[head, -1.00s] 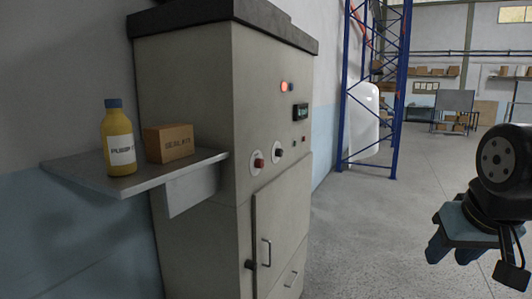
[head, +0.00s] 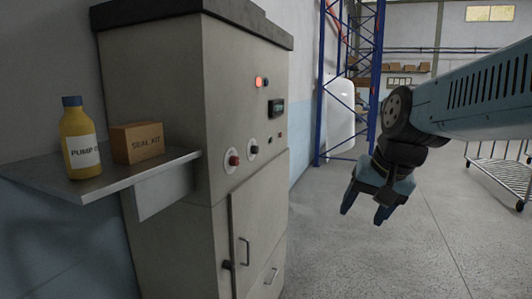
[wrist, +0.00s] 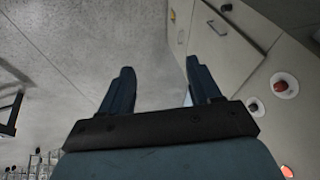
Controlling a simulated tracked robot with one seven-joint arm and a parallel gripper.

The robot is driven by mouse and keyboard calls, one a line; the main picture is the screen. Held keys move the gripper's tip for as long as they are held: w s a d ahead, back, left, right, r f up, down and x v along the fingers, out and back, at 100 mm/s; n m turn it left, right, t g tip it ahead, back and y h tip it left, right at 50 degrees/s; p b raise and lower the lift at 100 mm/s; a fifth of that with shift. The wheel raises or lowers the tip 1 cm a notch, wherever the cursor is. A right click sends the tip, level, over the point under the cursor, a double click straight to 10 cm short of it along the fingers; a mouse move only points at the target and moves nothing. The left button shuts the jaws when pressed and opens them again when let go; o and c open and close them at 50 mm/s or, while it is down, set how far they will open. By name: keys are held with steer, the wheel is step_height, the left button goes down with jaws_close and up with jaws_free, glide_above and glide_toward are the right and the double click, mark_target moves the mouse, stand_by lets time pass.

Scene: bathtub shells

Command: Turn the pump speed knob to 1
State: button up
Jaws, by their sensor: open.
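A grey control cabinet (head: 170,90) stands at the left of the head view. Its front panel carries a red knob on a round pale plate (head: 233,160) and a dark knob on a similar plate (head: 254,149). In the wrist view the red knob (wrist: 281,86) and the dark knob (wrist: 253,106) show at the right. Their markings are too small to read, so I cannot tell which is the pump speed knob. My gripper (head: 363,215) is open and empty, pointing down, to the right of the panel and apart from it. It also shows in the wrist view (wrist: 158,90).
A lit orange lamp (head: 259,82) and a small display (head: 276,108) sit above the knobs. A metal shelf (head: 110,182) on the left holds a yellow bottle (head: 77,130) and a seal kit box (head: 137,144). Open floor (head: 340,265) lies before the cabinet.

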steer(key=w+a+m+g+y, duration=0.1)
steer(key=w+a+m+y, duration=0.5)
steer(key=w, duration=0.7)
steer(key=m+t+y, duration=0.3)
steer(key=m+y, duration=0.6)
steer(key=m, duration=0.5)
glide_toward(257, 151)
steer(key=x, duration=0.9)
steer(key=shift+w+d, duration=0.1)
steer(key=shift+w, duration=0.15)
steer(key=shift+c, duration=0.2)
